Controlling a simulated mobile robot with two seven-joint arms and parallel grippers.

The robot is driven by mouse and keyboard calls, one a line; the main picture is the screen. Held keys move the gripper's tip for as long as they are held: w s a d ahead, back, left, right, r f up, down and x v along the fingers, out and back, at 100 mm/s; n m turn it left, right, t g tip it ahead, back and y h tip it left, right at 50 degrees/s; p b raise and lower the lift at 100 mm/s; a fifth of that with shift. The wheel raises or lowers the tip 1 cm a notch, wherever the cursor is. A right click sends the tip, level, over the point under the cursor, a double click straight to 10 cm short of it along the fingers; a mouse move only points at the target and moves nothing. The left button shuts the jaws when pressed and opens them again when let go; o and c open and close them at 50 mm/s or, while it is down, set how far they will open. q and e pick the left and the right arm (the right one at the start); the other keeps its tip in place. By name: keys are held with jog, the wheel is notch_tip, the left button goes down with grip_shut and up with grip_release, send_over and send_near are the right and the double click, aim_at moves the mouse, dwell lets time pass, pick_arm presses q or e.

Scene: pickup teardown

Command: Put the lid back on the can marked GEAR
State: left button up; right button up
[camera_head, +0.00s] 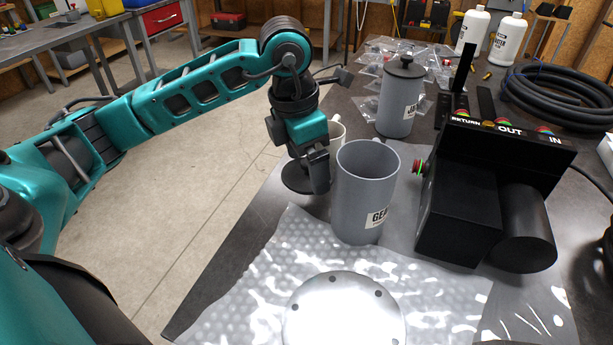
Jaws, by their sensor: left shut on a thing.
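The grey can marked GEAR (350,210) stands upright on the bench, its top open and its label partly turned away. My left gripper (316,178) is just left of the can, pointing down, shut on the dark round lid (297,180). The lid shows as a dark disc beside the can, partly hidden behind the fingers. I cannot tell whether the lid touches the bench, or whether the fingers touch the can. My right gripper is not in view.
A second grey can (398,100) with its lid on stands behind. A pale cup (336,135) is partly hidden behind the GEAR can. A black box with RETURN, OUT and IN ports (465,205) stands close on the right. A round metal plate (345,315) lies in front on bubble wrap (245,310).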

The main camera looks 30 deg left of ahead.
pick_arm(q)
notch_tip(320, 180, up, 14)
jog(key=p, duration=0.1)
jog(key=shift+r+p, duration=0.2)
jog(key=shift+p, duration=0.2)
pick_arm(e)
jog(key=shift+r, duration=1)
